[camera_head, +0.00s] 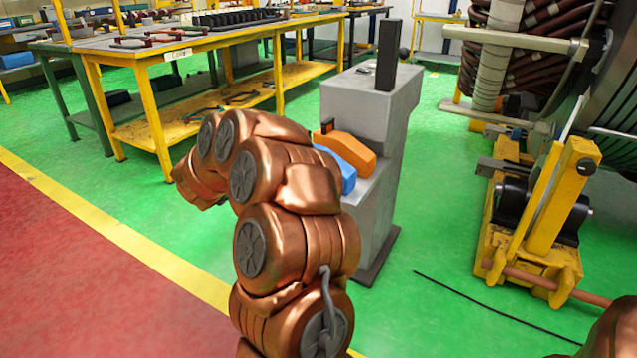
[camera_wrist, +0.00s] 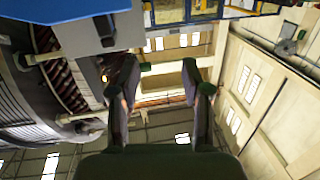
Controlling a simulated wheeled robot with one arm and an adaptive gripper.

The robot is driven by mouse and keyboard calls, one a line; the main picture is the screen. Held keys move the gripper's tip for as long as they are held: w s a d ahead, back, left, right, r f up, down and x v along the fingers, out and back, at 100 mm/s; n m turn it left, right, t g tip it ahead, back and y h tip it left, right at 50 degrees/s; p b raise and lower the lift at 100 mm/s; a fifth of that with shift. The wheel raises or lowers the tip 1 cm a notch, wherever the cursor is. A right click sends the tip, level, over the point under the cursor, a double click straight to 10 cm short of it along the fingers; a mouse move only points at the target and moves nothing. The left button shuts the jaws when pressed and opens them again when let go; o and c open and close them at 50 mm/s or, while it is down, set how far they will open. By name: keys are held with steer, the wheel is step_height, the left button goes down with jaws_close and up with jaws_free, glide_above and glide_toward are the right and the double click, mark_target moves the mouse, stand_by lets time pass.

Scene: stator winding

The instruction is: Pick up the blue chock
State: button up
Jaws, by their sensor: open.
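The blue chock (camera_head: 347,172) shows in the head view on the grey pedestal (camera_head: 362,100), mostly hidden behind my copper arm. Only a blue strip of it is visible, beside and in front of an orange chock (camera_head: 348,150). My gripper's fingers show in the wrist view (camera_wrist: 160,78), spread apart with nothing between them. In the head view the end of my arm is bent away to the left of the pedestal, and the fingers themselves cannot be made out.
A black upright block (camera_head: 388,55) stands on the pedestal's top. A yellow workbench (camera_head: 215,40) with tools is behind on the left. A large stator with dark coils (camera_head: 545,50) and a yellow roller stand (camera_head: 530,225) are on the right. A black cable (camera_head: 480,300) lies on the green floor.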

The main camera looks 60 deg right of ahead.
steer(key=shift+s+d+f+m+g+h+b, duration=0.1)
steer(key=shift+s+d+f+m+g+b, duration=0.4)
steer(key=shift+d, duration=1.25)
steer(key=shift+s+d+f+n+g+h+b, duration=0.1)
steer(key=shift+s+d+g+b, duration=0.6)
steer(key=shift+s+d, duration=0.8)
steer(key=shift+s+d+f+m+g+h+b, duration=0.1)
steer(key=shift+s+d+f+m+g+b, duration=0.45)
steer(key=shift+d, duration=1.4)
steer(key=shift+s+r+n+t+b, duration=0.1)
steer(key=shift+r+n+t+b, duration=0.15)
steer(key=shift+r+b, duration=0.05)
jaws_close()
